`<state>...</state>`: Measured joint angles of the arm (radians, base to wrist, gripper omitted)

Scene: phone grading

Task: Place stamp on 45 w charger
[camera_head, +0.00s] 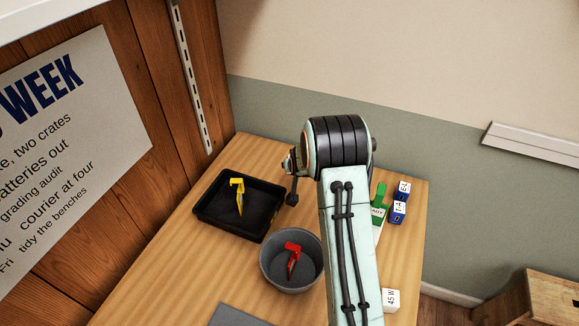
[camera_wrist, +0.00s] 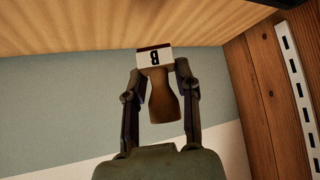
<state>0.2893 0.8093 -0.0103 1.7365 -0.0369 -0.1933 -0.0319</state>
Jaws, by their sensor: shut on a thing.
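The stamp (camera_wrist: 163,98) has a brown wooden handle and a block end with a white label marked "B". My gripper (camera_wrist: 160,70) is shut on it, with one finger on each side, in the wrist view. The block end points toward the wooden table top; I cannot tell how far apart they are. The white 45 W charger (camera_head: 391,299) lies near the table's right front edge in the head view, just right of my arm. My arm hides most of the gripper and the stamp in the head view.
A black tray (camera_head: 212,211) holds a yellow tool (camera_head: 239,195). A grey bowl (camera_head: 268,275) holds a red tool (camera_head: 293,260). A green item (camera_head: 379,200) and blue blocks (camera_head: 398,213) with white labels stand at the back right. A grey mat (camera_head: 240,316) lies in front.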

